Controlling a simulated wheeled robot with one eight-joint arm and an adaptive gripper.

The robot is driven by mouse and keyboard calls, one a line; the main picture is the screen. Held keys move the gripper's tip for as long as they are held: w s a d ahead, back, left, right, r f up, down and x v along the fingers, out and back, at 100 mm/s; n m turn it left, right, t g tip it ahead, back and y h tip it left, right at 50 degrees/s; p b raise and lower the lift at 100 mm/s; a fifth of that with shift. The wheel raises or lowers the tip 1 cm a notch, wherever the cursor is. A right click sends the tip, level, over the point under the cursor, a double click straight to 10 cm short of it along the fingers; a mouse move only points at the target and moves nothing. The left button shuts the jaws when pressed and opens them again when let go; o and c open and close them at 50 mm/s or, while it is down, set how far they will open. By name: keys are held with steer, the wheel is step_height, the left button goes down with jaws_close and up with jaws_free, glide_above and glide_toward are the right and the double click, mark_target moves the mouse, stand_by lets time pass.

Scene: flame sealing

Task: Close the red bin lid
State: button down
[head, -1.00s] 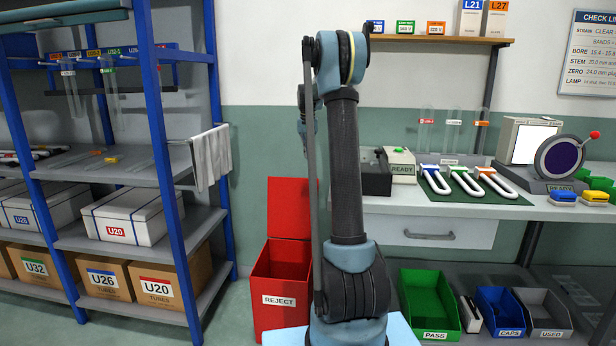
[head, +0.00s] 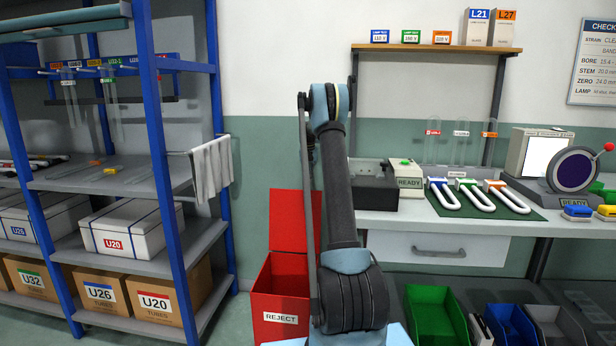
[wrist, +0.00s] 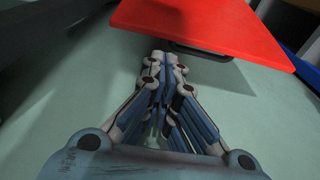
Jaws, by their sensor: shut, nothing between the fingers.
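The red bin (head: 280,300) stands on the floor left of my arm, with a white REJECT label on its front. Its red lid (head: 292,225) stands raised at the back of the bin, so the bin is open. My arm hides the bin's right side. In the wrist view, my gripper (wrist: 168,62) is shut and empty. A flat red panel, which looks like the lid (wrist: 215,25), lies just beyond the fingertips. I cannot tell whether the fingertips touch it. The gripper is hidden behind my arm in the head view.
A blue-framed shelf (head: 170,200) with boxes stands left of the bin. A workbench (head: 440,228) with lamp tubes is to the right. Green (head: 432,315), blue and grey bins sit on the floor below it. A white towel (head: 211,168) hangs from the shelf side.

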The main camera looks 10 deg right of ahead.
steer(key=shift+w+d+f, duration=0.1)
steer(key=shift+w+f, duration=0.05)
steer(key=shift+f, duration=1.15)
steer(key=shift+w+d+f, duration=0.1)
steer(key=shift+f, duration=1.2)
